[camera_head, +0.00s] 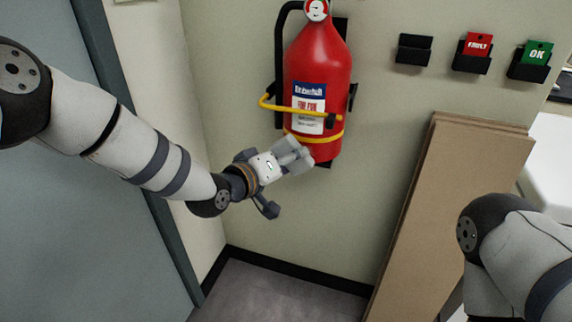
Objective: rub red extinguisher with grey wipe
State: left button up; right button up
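The red extinguisher (319,72) hangs upright on the wall, with a blue-and-white label and a yellow strap around its lower part. My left gripper (280,163) is at its lower left, tilted up to the right. A light grey folded piece, which looks like the grey wipe (294,153), is at the gripper's tip and seems held there. It overlaps the extinguisher's lower left edge in the picture, by the lower yellow band; I cannot tell if they touch. The fingers are partly hidden. My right gripper is out of view; only its arm shows at the lower right.
A yellow bracket bar (300,110) crosses the extinguisher's front, and a black hose (279,60) runs down its left side.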

aim_at(306, 159)
pick_arm(q)
jog(key=shift+w+d+b, duration=0.15)
jog(key=shift+w+b, duration=0.1)
jog(key=shift+w, duration=0.25)
jog(key=shift+w+d+b, duration=0.15)
jog(key=shift+w+b, duration=0.1)
jog(key=shift+w, duration=0.25)
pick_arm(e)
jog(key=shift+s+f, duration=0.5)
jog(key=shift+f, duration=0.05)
pick_arm(q)
jog(key=d, duration=0.1)
jog(key=s+d, duration=0.1)
jog(key=shift+d+r+p, duration=0.2)
jog(key=shift+d+p, duration=0.1)
jog(key=shift+d, duration=0.05)
jog(key=shift+s+d+f, duration=0.1)
jog(key=shift+s+d, duration=0.1)
jog(key=shift+d, duration=0.3)
jog(key=shift+w+f, duration=0.1)
jog(key=shift+w, duration=0.05)
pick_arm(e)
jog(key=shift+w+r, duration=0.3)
